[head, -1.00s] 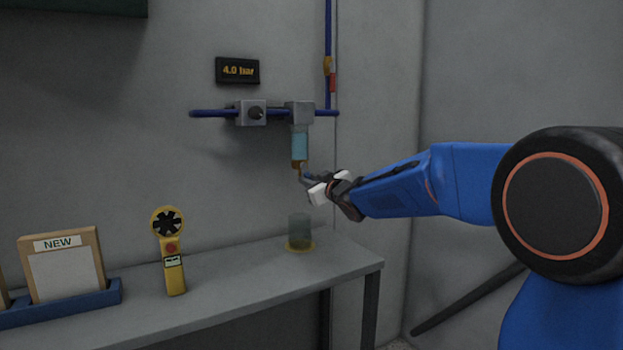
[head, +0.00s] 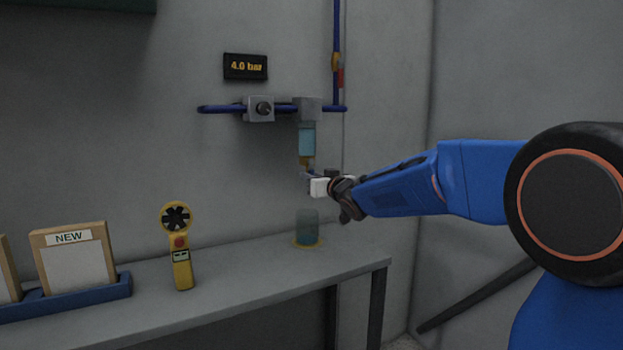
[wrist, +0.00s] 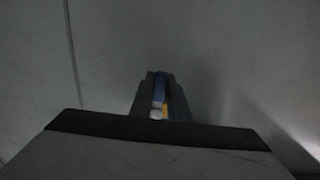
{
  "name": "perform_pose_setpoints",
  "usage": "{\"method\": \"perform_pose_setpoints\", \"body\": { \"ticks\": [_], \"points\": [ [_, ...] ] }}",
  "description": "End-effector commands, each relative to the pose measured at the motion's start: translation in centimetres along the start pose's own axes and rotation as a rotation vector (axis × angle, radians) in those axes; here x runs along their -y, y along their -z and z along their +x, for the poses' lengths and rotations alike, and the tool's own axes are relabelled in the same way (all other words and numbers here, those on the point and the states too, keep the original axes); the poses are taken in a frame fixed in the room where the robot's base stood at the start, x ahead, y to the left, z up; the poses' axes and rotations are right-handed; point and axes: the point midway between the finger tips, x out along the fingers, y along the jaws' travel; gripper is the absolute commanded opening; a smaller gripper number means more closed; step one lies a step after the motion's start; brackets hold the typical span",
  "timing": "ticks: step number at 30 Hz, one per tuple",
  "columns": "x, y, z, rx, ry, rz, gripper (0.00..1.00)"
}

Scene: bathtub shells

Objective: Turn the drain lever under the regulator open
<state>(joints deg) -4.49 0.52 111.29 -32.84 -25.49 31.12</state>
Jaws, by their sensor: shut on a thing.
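The regulator (head: 307,106) is a grey block on a blue wall pipe, with a clear bowl (head: 307,138) of bluish liquid under it. A brass-coloured drain fitting (head: 306,163) is at the bowl's bottom. My gripper (head: 313,180) is just below this fitting, reaching in from the right. In the wrist view its dark fingers (wrist: 160,95) are shut on the blue drain lever (wrist: 160,86), with a bit of yellow and white showing between them. In the head view the fingers mostly hide the lever.
A grey bench (head: 230,277) runs along the wall. On it are a yellow fan-headed meter (head: 179,246) and a blue rack (head: 75,298) with a framed card marked NEW (head: 72,262). A wall display (head: 245,67) reads 4.0 bar. The air around the arm is clear.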

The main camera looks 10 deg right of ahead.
Motion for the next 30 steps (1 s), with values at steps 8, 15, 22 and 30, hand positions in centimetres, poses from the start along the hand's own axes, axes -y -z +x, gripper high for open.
{"method": "perform_pose_setpoints", "body": {
  "ticks": [8,15,22,30],
  "points": [
    [0.0,-0.2,0.0,0.003,0.000,0.001,0.34],
    [0.0,-0.1,0.0,0.001,0.000,0.000,0.34],
    [0.0,0.0,-1.2,0.000,0.000,0.000,0.34],
    [0.0,0.0,-5.6,0.000,-0.002,-0.001,0.34]
  ]
}}
